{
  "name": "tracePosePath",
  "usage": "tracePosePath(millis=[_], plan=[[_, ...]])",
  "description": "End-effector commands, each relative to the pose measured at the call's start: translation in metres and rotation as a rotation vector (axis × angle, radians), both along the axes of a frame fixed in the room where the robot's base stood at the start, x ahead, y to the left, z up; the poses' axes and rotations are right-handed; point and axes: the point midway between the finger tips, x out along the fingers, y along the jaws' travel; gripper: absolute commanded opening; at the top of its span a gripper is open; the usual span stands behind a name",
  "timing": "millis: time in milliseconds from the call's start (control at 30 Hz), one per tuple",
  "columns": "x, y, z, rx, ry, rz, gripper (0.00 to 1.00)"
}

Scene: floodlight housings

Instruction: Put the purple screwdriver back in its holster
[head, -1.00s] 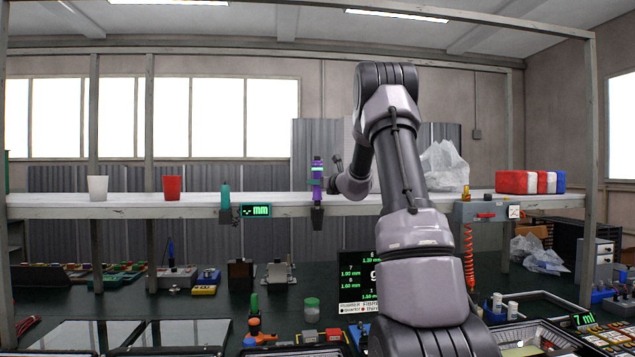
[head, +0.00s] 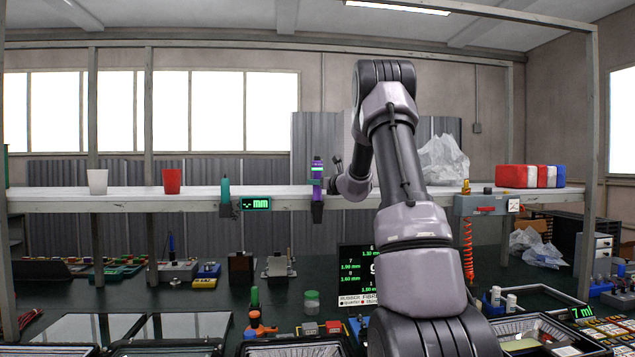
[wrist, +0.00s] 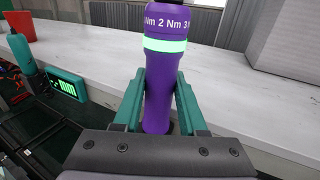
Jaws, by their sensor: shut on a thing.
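The purple screwdriver (head: 317,178) stands upright at the front edge of the long white shelf, with a lit green band near its top. A dark holster (head: 317,213) is on the shelf edge directly below it. The lower end of the screwdriver is at or in the holster; how deep it sits I cannot tell. In the wrist view, the teal fingers of my gripper (wrist: 158,105) are shut on the purple body (wrist: 158,85), one on each side, below the green band. The holster is hidden there behind the gripper.
A teal screwdriver (head: 225,190) hangs at the shelf edge to the left, beside a green "mm" display (head: 256,203). A red cup (head: 172,181) and a white cup (head: 97,182) stand further left. A white bag (head: 444,162) is on the right.

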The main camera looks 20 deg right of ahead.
Motion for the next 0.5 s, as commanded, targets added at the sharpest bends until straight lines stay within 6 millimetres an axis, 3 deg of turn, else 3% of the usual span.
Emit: tracePosePath(millis=[233, 267, 333, 367, 500], plan=[[0.0001, 0.0001, -0.0052, 0.000, -0.002, 0.000, 0.00], [0.0001, 0.0001, -0.0052, 0.000, -0.002, 0.000, 0.45], [0.0000, 0.0000, -0.0049, 0.000, -0.002, 0.000, 0.72], [0.0000, 0.0001, -0.0050, 0.000, -0.002, 0.000, 0.76], [0.0000, 0.0002, -0.0053, 0.000, -0.001, 0.000, 0.76]])
